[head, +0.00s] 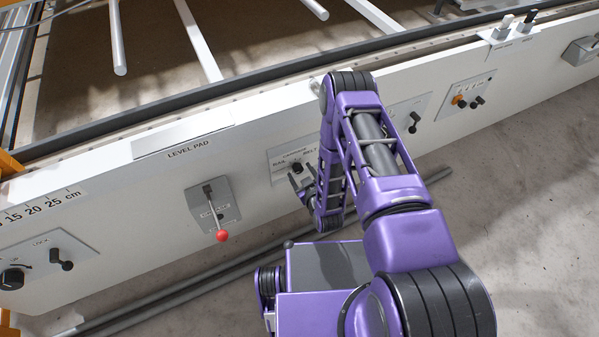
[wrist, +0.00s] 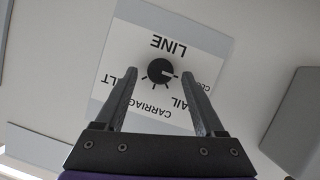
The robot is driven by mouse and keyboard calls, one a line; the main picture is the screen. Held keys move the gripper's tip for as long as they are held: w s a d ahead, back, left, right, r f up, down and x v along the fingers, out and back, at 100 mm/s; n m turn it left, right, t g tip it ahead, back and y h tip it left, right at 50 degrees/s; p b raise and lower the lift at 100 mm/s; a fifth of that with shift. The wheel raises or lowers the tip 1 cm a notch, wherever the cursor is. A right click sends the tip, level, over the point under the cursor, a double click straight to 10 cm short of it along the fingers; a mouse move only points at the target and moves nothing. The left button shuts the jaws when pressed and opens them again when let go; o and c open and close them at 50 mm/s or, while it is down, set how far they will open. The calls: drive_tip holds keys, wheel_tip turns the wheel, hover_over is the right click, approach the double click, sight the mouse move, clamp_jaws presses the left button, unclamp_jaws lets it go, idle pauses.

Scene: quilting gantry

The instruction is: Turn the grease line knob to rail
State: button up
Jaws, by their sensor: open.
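The grease line knob (wrist: 160,71) is a round black dial on a pale label plate (wrist: 125,30) that appears upside down in the wrist view. Its white mark points right in that view. The plate reads LINE above the knob, CARRIAGE below, part of RAIL at lower right and part of BELT at left; another label at right is partly hidden. My gripper (wrist: 160,77) is open, one finger on each side of the knob with gaps.
A lever with a red ball (head: 222,236) stands left of the plate. Other small knobs (head: 459,101) and switches (head: 414,118) sit right along the white panel. In the wrist view, a grey box (wrist: 297,120) stands out at right. A long bar (head: 190,289) lies on the floor.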

drive_tip(key=shift+x, duration=0.85)
clamp_jaws()
